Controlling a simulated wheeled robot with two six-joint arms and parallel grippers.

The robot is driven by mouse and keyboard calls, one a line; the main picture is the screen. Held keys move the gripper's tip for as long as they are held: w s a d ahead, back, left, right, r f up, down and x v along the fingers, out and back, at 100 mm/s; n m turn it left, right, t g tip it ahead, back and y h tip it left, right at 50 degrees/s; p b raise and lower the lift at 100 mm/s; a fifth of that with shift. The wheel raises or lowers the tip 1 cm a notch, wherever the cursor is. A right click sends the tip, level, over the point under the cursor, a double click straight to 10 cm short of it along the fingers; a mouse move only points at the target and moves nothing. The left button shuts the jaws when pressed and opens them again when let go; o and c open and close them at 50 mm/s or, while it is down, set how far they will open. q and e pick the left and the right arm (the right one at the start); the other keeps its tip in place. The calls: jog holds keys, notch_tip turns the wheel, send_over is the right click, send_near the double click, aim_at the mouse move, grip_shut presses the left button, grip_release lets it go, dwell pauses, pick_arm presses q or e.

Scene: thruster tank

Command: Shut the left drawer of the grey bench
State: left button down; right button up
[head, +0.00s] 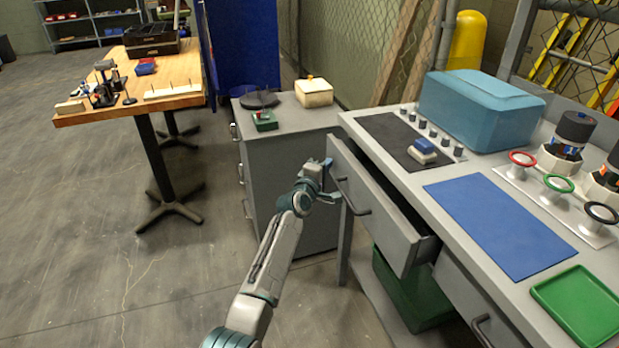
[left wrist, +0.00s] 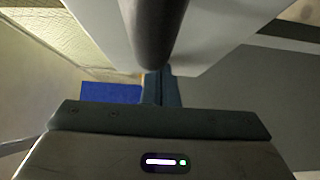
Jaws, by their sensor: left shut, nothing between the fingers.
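The grey bench (head: 405,170) stands at the right in the head view. Its left drawer (head: 372,205) is pulled out, with a dark gap showing behind its front panel and a dark bar handle (head: 350,195) on the front. My left gripper (head: 328,180) is at the far end of the drawer front, close to the handle. In the left wrist view its shut fingers (left wrist: 160,88) point at the pale drawer front, with the dark handle (left wrist: 152,35) close above them. I cannot tell whether they touch the drawer. My right gripper is out of view.
On the bench are a blue mat (head: 500,225), a green tray (head: 578,305), a teal box (head: 480,108) and coloured valve wheels (head: 558,183). A green bin (head: 410,295) sits below the drawer. A grey cabinet (head: 285,180) stands beyond my gripper.

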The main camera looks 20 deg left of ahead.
pick_arm(q)
jog(key=w+d, duration=0.1)
jog(key=d, duration=0.1)
jog(key=w+d, duration=0.3)
jog(key=d, duration=0.1)
jog(key=shift+w, duration=0.15)
jog(key=shift+r, duration=0.1)
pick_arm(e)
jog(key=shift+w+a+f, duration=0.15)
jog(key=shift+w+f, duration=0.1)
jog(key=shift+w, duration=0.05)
pick_arm(q)
jog(key=shift+d+r, duration=0.15)
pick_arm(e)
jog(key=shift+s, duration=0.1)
